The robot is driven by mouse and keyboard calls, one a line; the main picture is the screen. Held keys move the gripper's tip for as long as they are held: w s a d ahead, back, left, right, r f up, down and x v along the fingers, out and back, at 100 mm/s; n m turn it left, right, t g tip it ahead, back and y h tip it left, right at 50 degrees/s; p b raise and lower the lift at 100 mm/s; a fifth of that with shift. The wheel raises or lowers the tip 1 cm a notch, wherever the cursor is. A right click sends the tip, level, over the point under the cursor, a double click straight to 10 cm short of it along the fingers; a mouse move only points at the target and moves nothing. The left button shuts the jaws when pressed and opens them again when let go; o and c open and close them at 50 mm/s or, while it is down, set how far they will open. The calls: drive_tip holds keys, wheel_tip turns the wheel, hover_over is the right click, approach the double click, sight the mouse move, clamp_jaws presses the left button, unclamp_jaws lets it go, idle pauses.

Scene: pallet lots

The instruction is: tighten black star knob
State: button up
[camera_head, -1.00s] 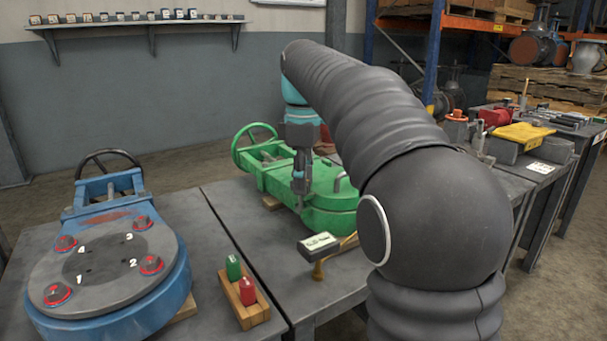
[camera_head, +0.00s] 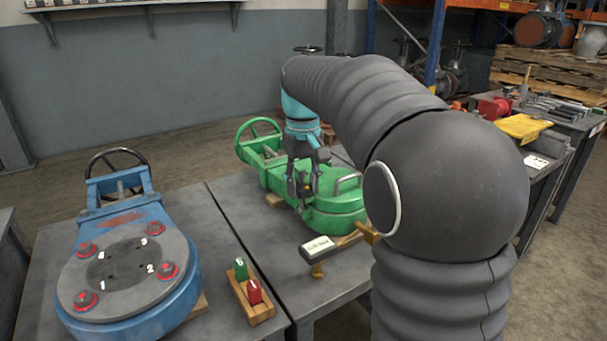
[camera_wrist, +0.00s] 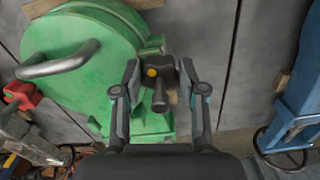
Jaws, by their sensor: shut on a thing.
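A blue valve (camera_head: 175,310) with a grey flange and red-ringed bolts lies on the left bench. A wooden tray (camera_head: 262,312) holds a green and a red block.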

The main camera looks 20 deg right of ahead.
drive_tip(key=shift+a+m+p, duration=0.1)
drive_tip(key=shift+m+p, duration=0.95)
drive_tip(key=shift+m, duration=1.05)
drive_tip(key=o, duration=1.2)
drive_tip(key=shift+w, duration=0.1)
drive_tip(key=shift+c, duration=0.2)
wheel_tip(320, 180, up, 12)
